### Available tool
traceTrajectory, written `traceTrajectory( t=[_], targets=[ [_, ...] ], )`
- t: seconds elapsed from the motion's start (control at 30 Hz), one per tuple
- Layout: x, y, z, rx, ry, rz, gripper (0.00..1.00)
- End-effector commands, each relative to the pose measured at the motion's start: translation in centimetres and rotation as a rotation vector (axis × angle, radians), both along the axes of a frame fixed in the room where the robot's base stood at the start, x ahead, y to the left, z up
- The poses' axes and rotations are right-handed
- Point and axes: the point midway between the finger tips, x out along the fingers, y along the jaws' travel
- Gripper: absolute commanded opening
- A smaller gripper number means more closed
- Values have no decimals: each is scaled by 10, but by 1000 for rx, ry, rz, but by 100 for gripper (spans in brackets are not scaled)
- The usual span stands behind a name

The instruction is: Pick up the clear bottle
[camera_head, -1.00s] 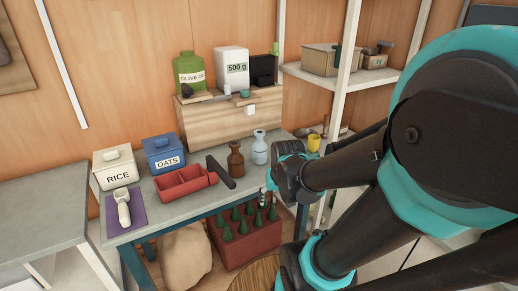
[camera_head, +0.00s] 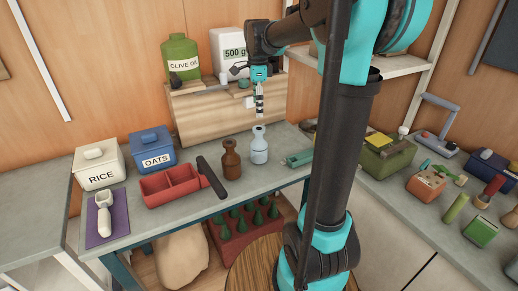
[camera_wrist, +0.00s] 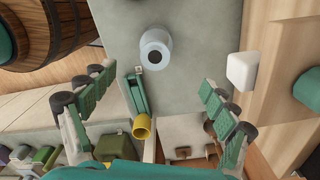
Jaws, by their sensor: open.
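The clear bottle (camera_head: 259,148), pale bluish-white with a narrow neck, stands upright on the grey table, right of a brown bottle (camera_head: 231,158). In the wrist view the clear bottle (camera_wrist: 156,50) is seen from above, with its dark mouth showing. My gripper (camera_head: 259,106) points down above the clear bottle in the head view, apart from it. In the wrist view my gripper (camera_wrist: 158,78) has its fingers spread wide with nothing between them, and the bottle lies beyond the fingertips, toward the top of the picture.
A red tray (camera_head: 171,184) with a dark bar leaning on it is left of the bottles. A green object (camera_head: 299,159) lies to the right, near a yellow cup (camera_wrist: 142,126). A wooden box (camera_head: 207,117) with an oil jug (camera_head: 181,59) and scale (camera_head: 226,50) stands behind.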

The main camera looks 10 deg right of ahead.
Motion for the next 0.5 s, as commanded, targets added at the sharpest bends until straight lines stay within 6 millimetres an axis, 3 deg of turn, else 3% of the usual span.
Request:
traceTrajectory(
  t=[0.3,0.5],
  targets=[
    [0,0,-64,0,-1,2,86],
    [0,0,-92,0,-1,3,86]
  ],
)
